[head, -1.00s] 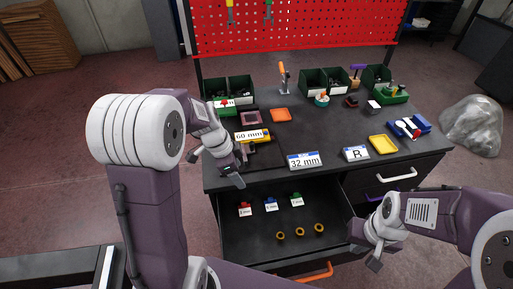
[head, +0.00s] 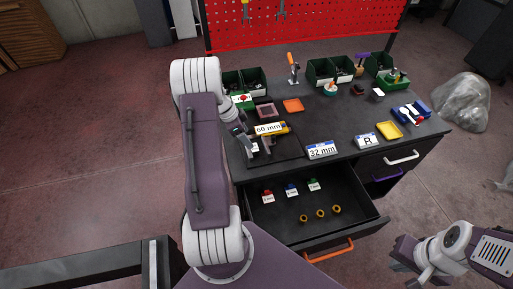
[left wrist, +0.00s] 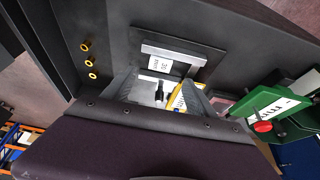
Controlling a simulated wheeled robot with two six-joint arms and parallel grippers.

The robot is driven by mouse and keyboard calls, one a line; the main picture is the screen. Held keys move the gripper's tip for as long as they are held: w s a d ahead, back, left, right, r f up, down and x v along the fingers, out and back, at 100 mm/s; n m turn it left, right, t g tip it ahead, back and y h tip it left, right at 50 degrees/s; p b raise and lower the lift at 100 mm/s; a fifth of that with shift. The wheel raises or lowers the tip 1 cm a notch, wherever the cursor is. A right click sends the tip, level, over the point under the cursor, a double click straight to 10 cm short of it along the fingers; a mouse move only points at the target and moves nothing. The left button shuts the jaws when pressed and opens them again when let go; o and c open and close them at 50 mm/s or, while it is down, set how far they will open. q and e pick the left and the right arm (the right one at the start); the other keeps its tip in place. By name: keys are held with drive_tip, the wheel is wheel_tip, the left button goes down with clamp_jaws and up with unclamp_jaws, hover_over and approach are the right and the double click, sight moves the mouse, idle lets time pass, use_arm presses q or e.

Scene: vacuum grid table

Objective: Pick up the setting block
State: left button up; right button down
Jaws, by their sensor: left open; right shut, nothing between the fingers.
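I cannot tell for sure which piece is the setting block. A yellow piece with a "60 mm" label (head: 270,128) lies on the left of the bench top, and a "32 mm" label plate (head: 321,150) stands near the front edge. My left gripper (head: 259,148) is open and empty just in front of the yellow piece. In the left wrist view, the yellow piece (left wrist: 180,98) shows by the fingers, partly hidden; a grey bar with a white label (left wrist: 176,51) lies beyond. My right gripper (head: 420,280) is shut and empty, low at the right, clear of the bench.
A yellow tray (head: 389,131), an "R" plate (head: 367,141), an orange tray (head: 293,105) and green bins (head: 245,88) stand on the bench.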

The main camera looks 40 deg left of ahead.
sight(254, 149)
use_arm(q)
drive_tip(key=shift+p+x, duration=0.35)
drive_tip(key=shift+x, duration=0.9)
drive_tip(key=shift+a+f, duration=0.15)
drive_tip(key=shift+f, duration=0.15)
drive_tip(key=p+x, duration=0.2)
drive_tip(key=x, duration=0.2)
drive_tip(key=shift+d+f, duration=0.1)
drive_tip(key=shift+d, duration=0.15)
drive_tip(key=shift+w+f, duration=0.15)
drive_tip(key=shift+f, duration=0.35)
clamp_jaws()
drive_tip(key=shift+r, duration=0.15)
